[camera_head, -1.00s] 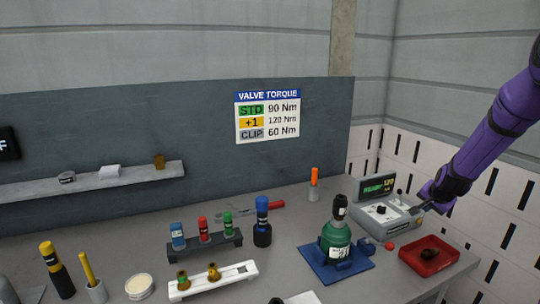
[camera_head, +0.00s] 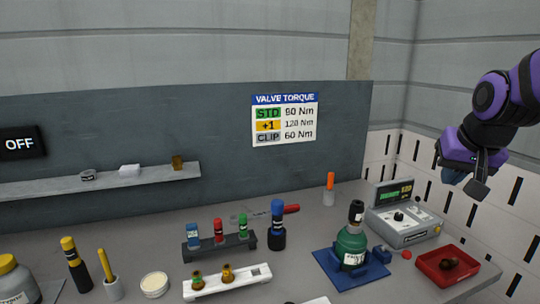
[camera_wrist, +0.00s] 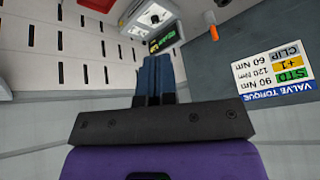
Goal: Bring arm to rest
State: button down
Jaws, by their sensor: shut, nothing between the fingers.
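My purple arm with its dark gripper (camera_head: 470,181) is at the right of the head view, raised in the air near the white slotted wall. The gripper is above and to the right of the grey control box (camera_head: 403,213) and touches nothing. In the wrist view the two blue-grey fingers (camera_wrist: 154,78) are together and hold nothing. The control box also shows at the top of the wrist view (camera_wrist: 150,16), upside down.
A green bottle (camera_head: 351,246) stands on a blue base, with a red tray (camera_head: 449,274) to its right. A dark rack (camera_head: 218,247) and a white rack (camera_head: 226,284) hold small parts. A shelf (camera_head: 130,182) and a torque sign (camera_head: 285,120) are behind.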

jog(key=s+a+n, duration=0.1)
jog(key=s+a, duration=0.1)
jog(key=s, duration=0.6)
jog(key=s+a+r+n, duration=0.1)
jog(key=s+a+n, duration=0.1)
jog(key=s, duration=0.7)
jog(key=shift+a+r+n+g+y, duration=0.25)
jog(key=shift+n+g+y, duration=0.05)
jog(key=shift+y, duration=0.1)
